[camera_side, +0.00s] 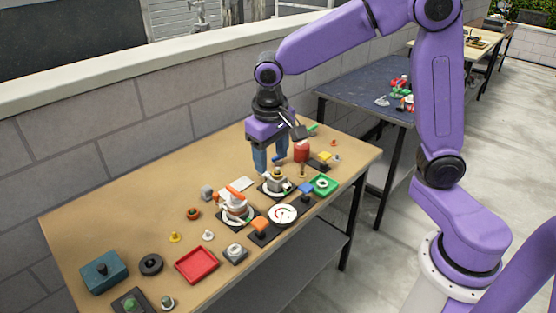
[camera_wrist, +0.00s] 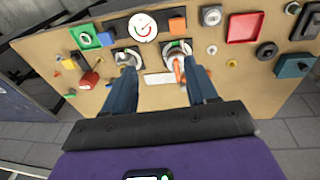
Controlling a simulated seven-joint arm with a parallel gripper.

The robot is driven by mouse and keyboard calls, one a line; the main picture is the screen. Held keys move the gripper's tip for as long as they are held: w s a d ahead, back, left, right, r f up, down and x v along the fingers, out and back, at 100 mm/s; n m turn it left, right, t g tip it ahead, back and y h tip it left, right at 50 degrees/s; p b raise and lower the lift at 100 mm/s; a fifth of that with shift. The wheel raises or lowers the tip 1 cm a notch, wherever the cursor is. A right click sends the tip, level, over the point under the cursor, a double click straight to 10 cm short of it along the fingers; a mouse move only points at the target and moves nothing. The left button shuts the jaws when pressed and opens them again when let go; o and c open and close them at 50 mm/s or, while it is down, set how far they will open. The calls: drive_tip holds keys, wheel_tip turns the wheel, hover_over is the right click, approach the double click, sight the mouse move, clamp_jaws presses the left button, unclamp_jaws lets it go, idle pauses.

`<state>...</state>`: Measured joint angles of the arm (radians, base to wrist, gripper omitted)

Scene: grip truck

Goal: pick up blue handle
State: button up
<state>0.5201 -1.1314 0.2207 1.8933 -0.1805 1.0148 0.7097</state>
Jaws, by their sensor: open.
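My gripper (camera_side: 270,169) is open and points down above the far middle part of the table. In the wrist view its two blue-grey fingers (camera_wrist: 160,72) stand apart with nothing held between them. A small blue piece (camera_side: 306,189) sits on a dark base near the front edge, right of the gripper in the side view. In the wrist view the blue piece (camera_wrist: 105,39) is beyond and left of the fingers. Its exact shape is too small to make out. A larger teal-blue box (camera_side: 105,271) with a dark knob stands at the table's left end.
A green tray (camera_side: 324,184), round face plate (camera_side: 283,214), red cylinder (camera_side: 301,152) and orange piece (camera_side: 260,226) surround the blue piece. A silver device (camera_side: 277,181) stands below the gripper, beside an orange-and-white one (camera_side: 235,205). A red tray (camera_side: 197,265) lies left. The far left tabletop is clear.

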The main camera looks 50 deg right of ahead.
drive_tip(key=w+d+f+m, duration=0.25)
drive_tip(key=w+m, duration=0.25)
drive_tip(key=w, duration=0.5)
drive_tip(key=m+g+h, duration=0.1)
drive_tip(key=m+h, duration=0.2)
drive_tip(key=m, duration=1)
hover_over(278, 159)
drive_tip(key=f, duration=1.7)
drive_tip(key=shift+w+a, duration=0.25)
drive_tip(key=shift+x, duration=2.8)
drive_tip(key=shift+d, duration=0.15)
clamp_jaws()
